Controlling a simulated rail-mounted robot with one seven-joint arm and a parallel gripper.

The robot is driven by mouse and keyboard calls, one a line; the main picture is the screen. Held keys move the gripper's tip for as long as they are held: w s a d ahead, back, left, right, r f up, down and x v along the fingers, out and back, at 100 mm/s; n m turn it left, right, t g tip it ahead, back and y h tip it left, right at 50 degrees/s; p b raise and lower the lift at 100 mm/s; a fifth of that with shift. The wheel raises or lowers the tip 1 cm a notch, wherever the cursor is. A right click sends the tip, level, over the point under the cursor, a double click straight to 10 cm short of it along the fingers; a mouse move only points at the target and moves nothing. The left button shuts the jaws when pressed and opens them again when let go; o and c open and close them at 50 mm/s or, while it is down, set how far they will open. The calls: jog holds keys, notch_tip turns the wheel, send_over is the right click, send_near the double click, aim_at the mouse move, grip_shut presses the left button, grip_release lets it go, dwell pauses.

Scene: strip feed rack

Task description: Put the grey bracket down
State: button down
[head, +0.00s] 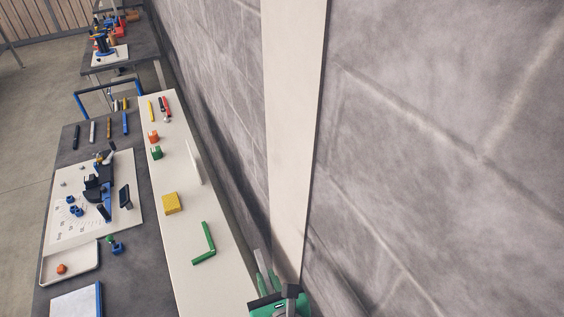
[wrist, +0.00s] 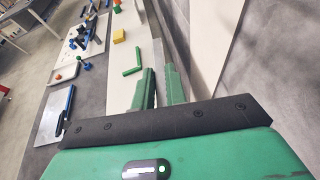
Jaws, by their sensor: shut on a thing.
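My gripper (head: 268,284) is at the bottom of the head view, beside the right edge of the white shelf and close to the wall. In the wrist view its two green fingers (wrist: 158,90) are shut on a thin grey piece, the grey bracket (wrist: 158,72).
The long white shelf (head: 190,284) carries a green L-shaped bracket (head: 208,246), a yellow block (head: 172,204) and a thin white upright plate (head: 194,163). Bare shelf lies around the green bracket. A grey block wall (head: 430,150) with a pale post (head: 292,120) stands close on the right.

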jog(key=d+r, duration=0.4)
jog(key=s+a+f+m+h+p, duration=0.1)
jog(key=s+m+h+p, duration=0.3)
jog(key=p, duration=0.8)
jog(key=shift+s+f+t+h+p, duration=0.35)
jog(key=shift+s+f, duration=0.35)
jog(key=shift+s, duration=0.5)
